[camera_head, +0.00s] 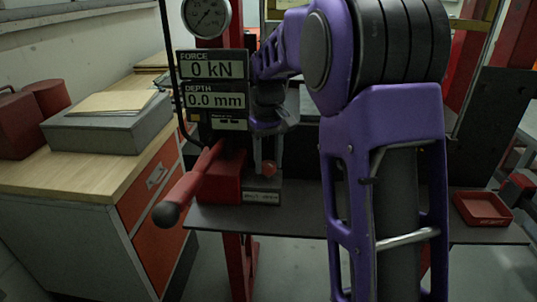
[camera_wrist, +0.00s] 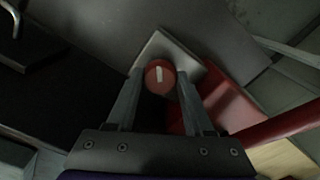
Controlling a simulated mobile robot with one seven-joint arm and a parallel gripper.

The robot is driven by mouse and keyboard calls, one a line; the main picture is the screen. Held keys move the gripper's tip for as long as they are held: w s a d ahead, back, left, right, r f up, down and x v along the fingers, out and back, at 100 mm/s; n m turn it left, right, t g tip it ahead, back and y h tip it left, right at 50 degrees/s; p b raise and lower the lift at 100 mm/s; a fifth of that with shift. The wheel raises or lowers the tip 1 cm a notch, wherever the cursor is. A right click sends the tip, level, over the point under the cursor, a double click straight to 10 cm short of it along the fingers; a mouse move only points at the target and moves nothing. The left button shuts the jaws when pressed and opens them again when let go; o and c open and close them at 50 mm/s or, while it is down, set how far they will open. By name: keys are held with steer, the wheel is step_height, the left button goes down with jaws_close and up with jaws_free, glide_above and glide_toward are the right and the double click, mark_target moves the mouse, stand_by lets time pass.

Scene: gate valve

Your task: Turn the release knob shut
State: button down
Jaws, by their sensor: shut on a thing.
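The release knob (camera_wrist: 160,77) is a round red knob with a short white mark on its face. In the wrist view it sits between the two fingers of my gripper (camera_wrist: 160,74), which are shut on its sides. The white mark runs nearly upright in that view. In the head view the knob (camera_head: 270,169) shows small and red at the lower right of the red pump block (camera_head: 226,178), below my gripper (camera_head: 267,155). My arm hides part of the area to the right of it.
A red lever with a dark grip (camera_head: 167,213) sticks out from the block toward the front left. Above it a display (camera_head: 212,82) reads 0 kN and 0.0 mm, under a round gauge (camera_head: 206,16). A wooden-topped cabinet (camera_head: 70,178) stands left. A red tray (camera_head: 482,208) lies right.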

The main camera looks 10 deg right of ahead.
mark_target(268, 164)
steer(key=m, duration=0.4)
steer(key=shift+p, duration=0.4)
steer(key=shift+m, duration=1.9)
steer(key=shift+c, duration=1.4)
jaws_free()
step_height(268, 164, up, 18)
steer(key=shift+f, duration=0.25)
